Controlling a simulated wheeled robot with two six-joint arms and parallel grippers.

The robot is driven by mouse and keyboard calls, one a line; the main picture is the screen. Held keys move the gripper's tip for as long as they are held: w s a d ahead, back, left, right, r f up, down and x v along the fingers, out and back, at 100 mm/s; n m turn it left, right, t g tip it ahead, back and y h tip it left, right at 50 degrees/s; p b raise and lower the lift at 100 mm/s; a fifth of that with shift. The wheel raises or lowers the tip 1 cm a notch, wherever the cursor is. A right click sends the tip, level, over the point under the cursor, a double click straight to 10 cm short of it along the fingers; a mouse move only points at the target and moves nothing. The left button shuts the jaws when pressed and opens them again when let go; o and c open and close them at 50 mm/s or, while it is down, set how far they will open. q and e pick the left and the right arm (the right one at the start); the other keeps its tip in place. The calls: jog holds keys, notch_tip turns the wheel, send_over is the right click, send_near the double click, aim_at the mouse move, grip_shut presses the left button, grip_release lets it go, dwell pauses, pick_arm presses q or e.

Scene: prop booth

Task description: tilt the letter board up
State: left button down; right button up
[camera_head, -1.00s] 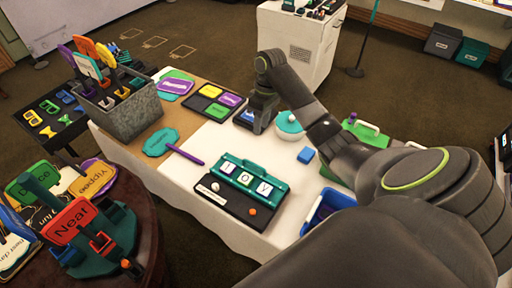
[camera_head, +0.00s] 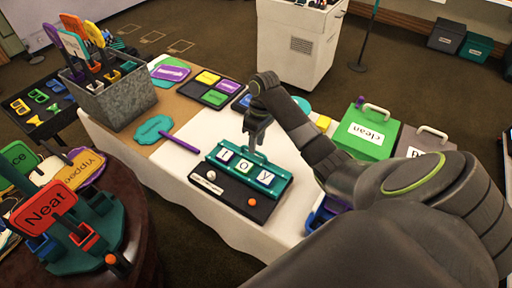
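The letter board is a teal panel (camera_head: 283,187) with three white letter tiles (camera_head: 244,165), on a black base (camera_head: 237,193). It stands on the white-covered table, and its panel leans back. A white ball and an orange ball (camera_head: 252,201) sit on the base in front of the panel. My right gripper (camera_head: 254,148) points down at the panel's back upper edge, around its middle. The fingertips overlap that edge, so I cannot tell whether they touch or grip it, nor how far apart they are. My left gripper is not in view.
A purple stick (camera_head: 181,144) lies left of the board. Several coloured cards lie behind it. A green case (camera_head: 364,134) marked "clean" stands to the right, partly behind my arm. A grey metal bin (camera_head: 122,102) stands at the back left. A round table holds signs at lower left.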

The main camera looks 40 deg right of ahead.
jog(key=shift+a+f, duration=0.15)
jog(key=shift+f, duration=0.65)
jog(key=shift+c, duration=0.3)
grip_shut()
